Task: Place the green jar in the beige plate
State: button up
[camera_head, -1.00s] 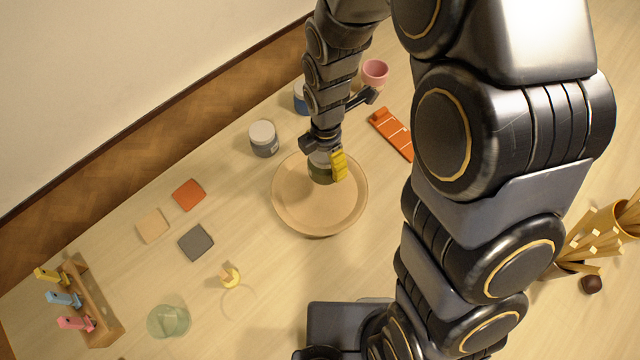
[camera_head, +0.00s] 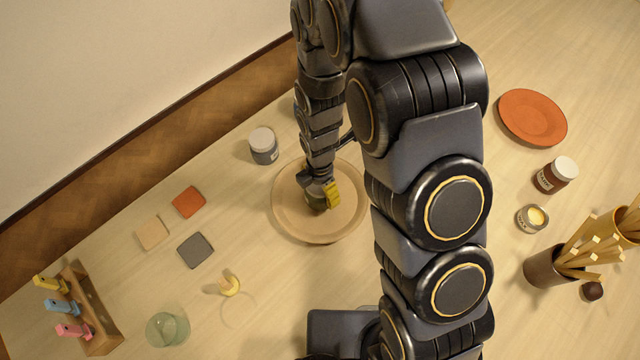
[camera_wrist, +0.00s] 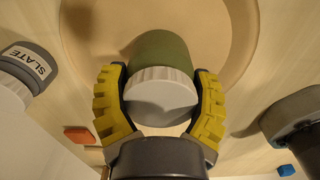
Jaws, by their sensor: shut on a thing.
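The green jar (camera_wrist: 160,50), with a white lid (camera_wrist: 160,95), is between the yellow finger pads of my gripper (camera_wrist: 161,82) in the wrist view. My gripper is shut on it. Only a dark green bit of the jar (camera_head: 316,205) shows below the fingers there. The plate also fills the upper part of the wrist view (camera_wrist: 100,30). I cannot tell whether the jar's base touches the plate.
A grey jar (camera_head: 264,146) with a white lid stands just beyond the plate. An orange plate (camera_head: 533,117) and a brown jar (camera_head: 551,177) are at right.

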jog(key=shift+f, duration=0.1)
jog(key=o, duration=1.2)
